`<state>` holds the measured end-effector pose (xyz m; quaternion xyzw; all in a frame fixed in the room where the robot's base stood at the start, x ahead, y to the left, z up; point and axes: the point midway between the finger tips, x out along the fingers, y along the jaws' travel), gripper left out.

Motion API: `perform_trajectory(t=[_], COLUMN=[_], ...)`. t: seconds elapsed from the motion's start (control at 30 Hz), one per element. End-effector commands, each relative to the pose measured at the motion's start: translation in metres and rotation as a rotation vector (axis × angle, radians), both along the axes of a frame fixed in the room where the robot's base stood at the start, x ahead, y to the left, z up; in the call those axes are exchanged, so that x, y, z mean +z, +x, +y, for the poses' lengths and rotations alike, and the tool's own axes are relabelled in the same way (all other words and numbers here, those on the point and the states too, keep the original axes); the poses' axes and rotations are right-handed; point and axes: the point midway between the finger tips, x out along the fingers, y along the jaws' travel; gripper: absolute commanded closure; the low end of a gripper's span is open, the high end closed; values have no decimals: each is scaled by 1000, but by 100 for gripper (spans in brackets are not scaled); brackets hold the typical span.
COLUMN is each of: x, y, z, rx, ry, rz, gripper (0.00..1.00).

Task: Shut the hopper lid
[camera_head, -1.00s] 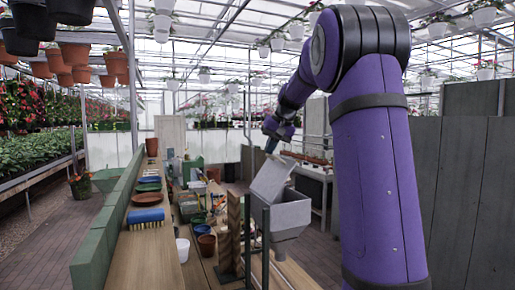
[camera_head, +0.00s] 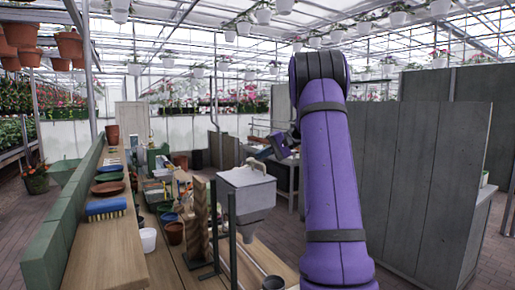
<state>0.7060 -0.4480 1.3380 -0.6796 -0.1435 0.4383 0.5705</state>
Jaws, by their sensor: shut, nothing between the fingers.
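The grey hopper (camera_head: 254,218) stands on thin dark posts at the right side of the workbench. Its grey lid (camera_head: 244,178) lies flat across the top and looks shut; any small gap at the rim is too small to make out. A small handle (camera_head: 257,164) stands up on the lid. My gripper (camera_head: 262,154) is shut and empty, just above and behind the lid's far right side. The fingertips are small and partly hidden, so I cannot tell whether they touch the lid.
The workbench (camera_head: 108,250) carries a blue brush (camera_head: 107,207), dishes and several pots left of the hopper. A wooden post (camera_head: 201,222) stands close to its left. Grey panels (camera_head: 430,180) rise at the right. Open floor lies between them and the bench.

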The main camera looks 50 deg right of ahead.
Motion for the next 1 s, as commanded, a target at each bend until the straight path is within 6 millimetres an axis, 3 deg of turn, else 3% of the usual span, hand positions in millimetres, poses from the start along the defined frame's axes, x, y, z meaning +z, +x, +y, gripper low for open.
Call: perform_trajectory(t=[0.47, 0.87, 1.0], x=[-16, -18, -9], y=[-2, -2, -1], z=[-6, -6, -3], rx=[1, 1, 3], ry=[-5, -5, -6], rz=[2, 6, 5], gripper=[100, 100, 100])
